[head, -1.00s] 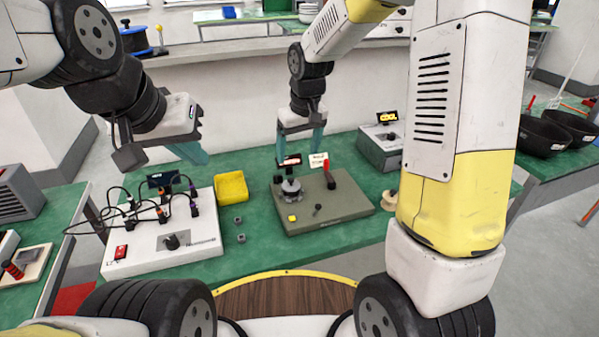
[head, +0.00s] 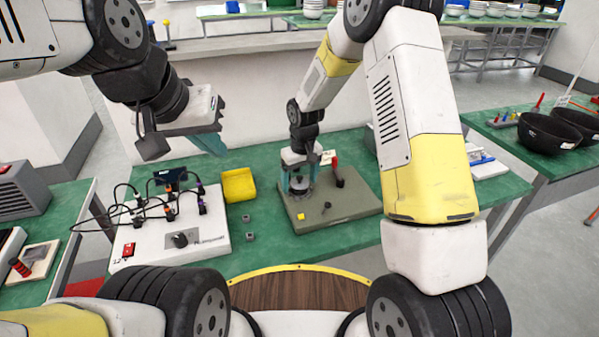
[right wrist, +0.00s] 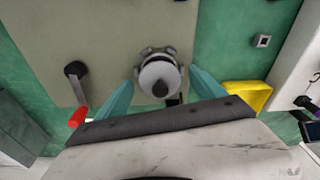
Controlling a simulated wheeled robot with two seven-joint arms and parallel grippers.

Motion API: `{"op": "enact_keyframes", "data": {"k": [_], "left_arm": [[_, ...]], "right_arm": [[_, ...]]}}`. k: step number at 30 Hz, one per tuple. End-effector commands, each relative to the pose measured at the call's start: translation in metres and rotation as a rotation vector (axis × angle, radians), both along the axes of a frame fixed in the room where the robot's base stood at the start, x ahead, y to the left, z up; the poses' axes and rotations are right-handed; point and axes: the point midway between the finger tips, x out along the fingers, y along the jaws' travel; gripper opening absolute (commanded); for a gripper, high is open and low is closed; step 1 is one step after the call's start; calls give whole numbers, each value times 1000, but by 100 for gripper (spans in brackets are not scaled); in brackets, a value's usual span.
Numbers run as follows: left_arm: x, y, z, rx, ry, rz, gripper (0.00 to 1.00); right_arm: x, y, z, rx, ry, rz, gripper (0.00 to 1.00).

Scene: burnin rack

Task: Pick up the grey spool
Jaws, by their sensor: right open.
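The grey spool (right wrist: 158,76) is a round pale grey piece with a dark knob in its middle. It sits in a clawed holder on the olive-grey fixture board (right wrist: 85,25). In the head view the grey spool (head: 301,187) is partly covered by my right gripper (head: 298,183). In the right wrist view my right gripper (right wrist: 162,88) is open, with one teal finger on each side of the spool and gaps between. My left gripper (head: 208,142) hangs empty above the back left of the table; its finger gap does not show clearly.
A red-handled lever (head: 337,172), a black knob and a yellow block (head: 300,217) are on the board. A yellow bin (head: 238,186) and two small grey blocks stand left of it. A wired white panel (head: 190,240) lies further left.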

Motion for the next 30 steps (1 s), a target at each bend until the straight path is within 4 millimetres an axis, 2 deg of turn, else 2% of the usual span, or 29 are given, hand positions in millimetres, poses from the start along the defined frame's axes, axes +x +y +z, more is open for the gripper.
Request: {"op": "enact_keyframes", "data": {"k": [7, 8, 18, 25, 30], "left_arm": [[0, 0, 0, 0, 0, 0, 0], [0, 0, 0, 0, 0, 0, 0], [0, 0, 0, 0, 0, 0, 0], [0, 0, 0, 0, 0, 0, 0], [0, 0, 0, 0, 0, 0, 0]], "right_arm": [[0, 0, -2, 0, 0, 0, 79], [0, 0, -2, 0, 0, 0, 75], [0, 0, -2, 0, 0, 0, 8], [0, 0, -1, 0, -1, 0, 7], [1, 0, 8, 1, -2, 0, 7]]}}
